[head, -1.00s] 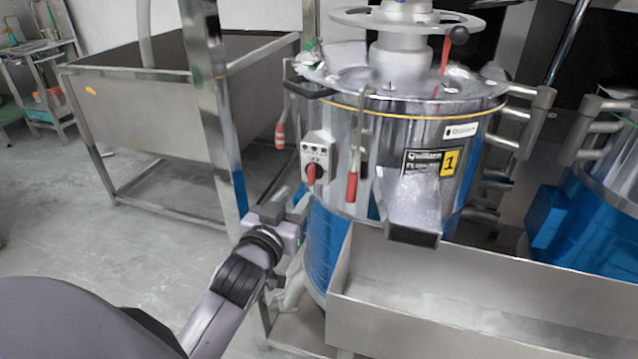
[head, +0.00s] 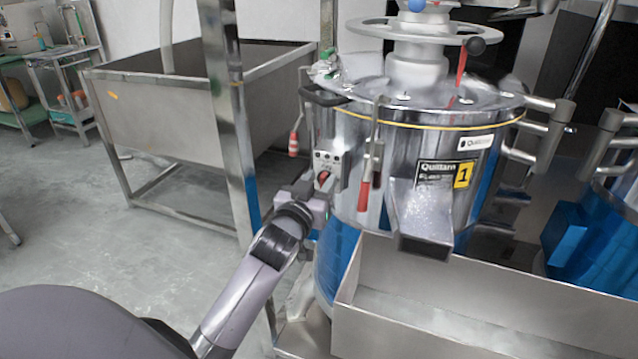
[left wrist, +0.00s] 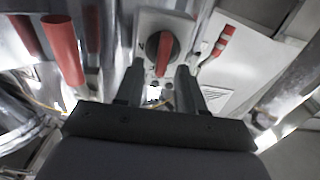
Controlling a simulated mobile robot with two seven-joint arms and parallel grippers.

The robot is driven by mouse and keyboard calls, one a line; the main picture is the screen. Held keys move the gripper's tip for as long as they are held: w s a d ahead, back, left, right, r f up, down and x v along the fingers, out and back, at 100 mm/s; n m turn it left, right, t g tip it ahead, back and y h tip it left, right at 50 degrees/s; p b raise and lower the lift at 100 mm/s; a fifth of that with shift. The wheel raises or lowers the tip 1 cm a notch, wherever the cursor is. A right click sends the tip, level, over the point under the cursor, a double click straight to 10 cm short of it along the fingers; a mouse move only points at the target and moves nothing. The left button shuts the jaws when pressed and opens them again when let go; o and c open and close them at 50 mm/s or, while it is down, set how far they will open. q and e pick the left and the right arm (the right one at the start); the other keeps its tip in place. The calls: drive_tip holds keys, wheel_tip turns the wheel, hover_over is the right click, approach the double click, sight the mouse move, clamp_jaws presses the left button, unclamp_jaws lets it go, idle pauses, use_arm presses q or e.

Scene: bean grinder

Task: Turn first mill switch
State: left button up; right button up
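The first mill (head: 400,140) is a steel drum with a yellow "1" label. Its switch is a red and black rotary knob (head: 324,178) on a small grey panel (head: 327,160) at the drum's left front. In the left wrist view the knob (left wrist: 161,54) sits just beyond my fingers, its red bar close to upright. My left gripper (head: 312,187) is right at the panel. In the left wrist view the left gripper (left wrist: 160,75) is open, with a finger on either side of the knob's lower part. Whether the fingers touch it I cannot tell. My right gripper is not in view.
A red-handled latch (head: 365,190) hangs right of the panel and another (head: 294,140) left of it. A steel chute (head: 420,215) and a trough (head: 440,335) stand to the right. A steel post (head: 226,110) rises behind my left arm.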

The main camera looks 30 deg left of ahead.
use_arm(q)
clamp_jaws()
drive_tip(key=shift+w+d+r+m+p, duration=0.1)
drive_tip(key=shift+d+r+m+p, duration=0.05)
drive_tip(key=shift+m+p, duration=0.85)
drive_tip(key=shift+w+d+f+m+p, duration=0.1)
drive_tip(key=shift+d+f+m+p, duration=0.35)
drive_tip(key=shift+m, duration=2.2)
drive_tip(key=shift+f+m+p, duration=0.2)
drive_tip(key=shift+m+p, duration=0.55)
drive_tip(key=shift+m, duration=1.95)
drive_tip(key=shift+w+d+f+m+p, duration=0.1)
drive_tip(key=shift+d+f+m+p, duration=0.35)
drive_tip(key=shift+m, duration=2.2)
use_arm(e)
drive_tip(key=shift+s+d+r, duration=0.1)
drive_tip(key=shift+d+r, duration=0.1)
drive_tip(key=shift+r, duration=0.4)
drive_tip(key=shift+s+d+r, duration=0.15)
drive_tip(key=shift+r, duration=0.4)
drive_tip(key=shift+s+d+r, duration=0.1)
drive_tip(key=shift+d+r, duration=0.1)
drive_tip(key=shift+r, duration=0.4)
use_arm(q)
drive_tip(key=shift+a, duration=0.2)
